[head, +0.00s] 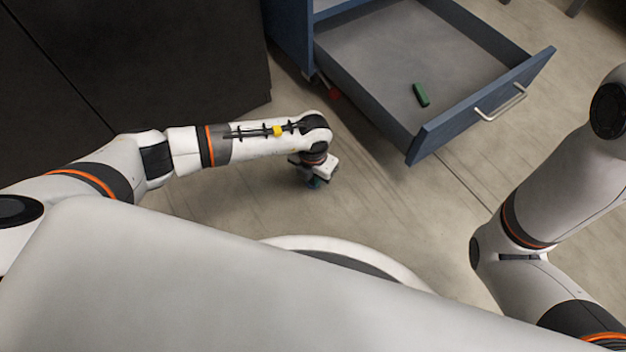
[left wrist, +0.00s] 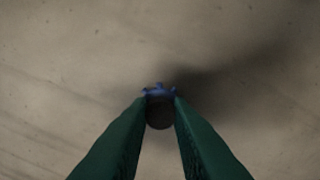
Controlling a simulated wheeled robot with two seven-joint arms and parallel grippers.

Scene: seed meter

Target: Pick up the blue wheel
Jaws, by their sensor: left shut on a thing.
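The blue wheel (left wrist: 160,91) shows in the left wrist view as a small toothed blue rim with a dark round part below it, between the tips of two green fingers. My left gripper (left wrist: 160,108) is shut on it. In the head view the left gripper (head: 314,183) points down at the floor, and only a bit of blue shows at its tip. The fingers and wrist hide most of the wheel. I cannot tell how far it is above the floor. My right gripper is not in view.
A blue drawer (head: 462,112) stands open at upper right, with a green block (head: 421,95) inside. A small red thing (head: 334,95) lies by the drawer's left side. A dark cabinet (head: 150,60) stands at upper left. The floor (head: 390,205) right of my left gripper is clear.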

